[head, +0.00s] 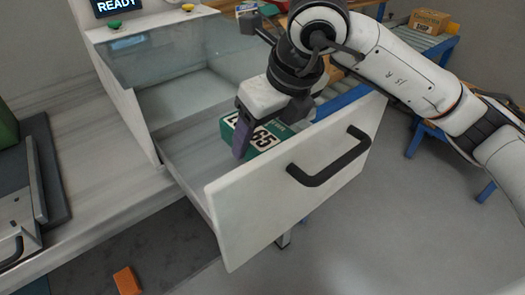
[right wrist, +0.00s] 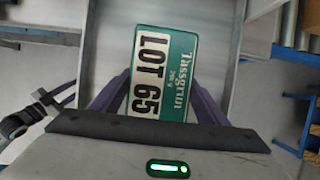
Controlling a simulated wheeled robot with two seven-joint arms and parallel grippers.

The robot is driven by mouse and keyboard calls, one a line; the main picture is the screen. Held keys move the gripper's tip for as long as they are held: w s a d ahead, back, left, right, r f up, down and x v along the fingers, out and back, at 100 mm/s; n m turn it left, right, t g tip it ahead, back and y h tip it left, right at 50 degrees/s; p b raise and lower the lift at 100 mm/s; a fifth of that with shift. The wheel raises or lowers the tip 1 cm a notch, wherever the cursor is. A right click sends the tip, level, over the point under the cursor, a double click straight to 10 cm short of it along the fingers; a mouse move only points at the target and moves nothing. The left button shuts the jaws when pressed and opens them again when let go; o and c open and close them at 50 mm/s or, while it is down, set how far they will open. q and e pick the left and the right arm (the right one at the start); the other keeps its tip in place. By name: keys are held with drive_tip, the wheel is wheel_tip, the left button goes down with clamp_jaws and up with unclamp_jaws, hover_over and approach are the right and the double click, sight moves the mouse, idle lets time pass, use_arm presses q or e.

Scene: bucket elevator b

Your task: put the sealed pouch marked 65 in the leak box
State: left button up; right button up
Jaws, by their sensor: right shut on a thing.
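The sealed pouch marked 65 (head: 262,137) is green with a white label reading LOT 65; its label also shows in the right wrist view (right wrist: 149,72). My right gripper (head: 254,132), with purple fingers, is shut on the pouch from both sides. The leak box has a white front with a black handle (head: 330,165) and is pulled out like a drawer. The pouch is inside the drawer, just behind its front (head: 262,205). I cannot tell whether it touches the drawer floor. My left gripper is not in view.
A READY display (head: 117,5) and green and yellow buttons sit above the drawer. A clear panel (head: 180,45) covers its rear. Blue-framed conveyors stand at the back right with a cardboard box (head: 430,20). An orange block (head: 127,281) lies below. Floor at the right front is clear.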

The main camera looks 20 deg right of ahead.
drive_tip(key=shift+f, duration=2.05)
drive_tip(key=shift+f, duration=0.1)
drive_tip(key=o, duration=0.8)
drive_tip(key=shift+o, duration=0.2)
drive_tip(key=v, duration=1.2)
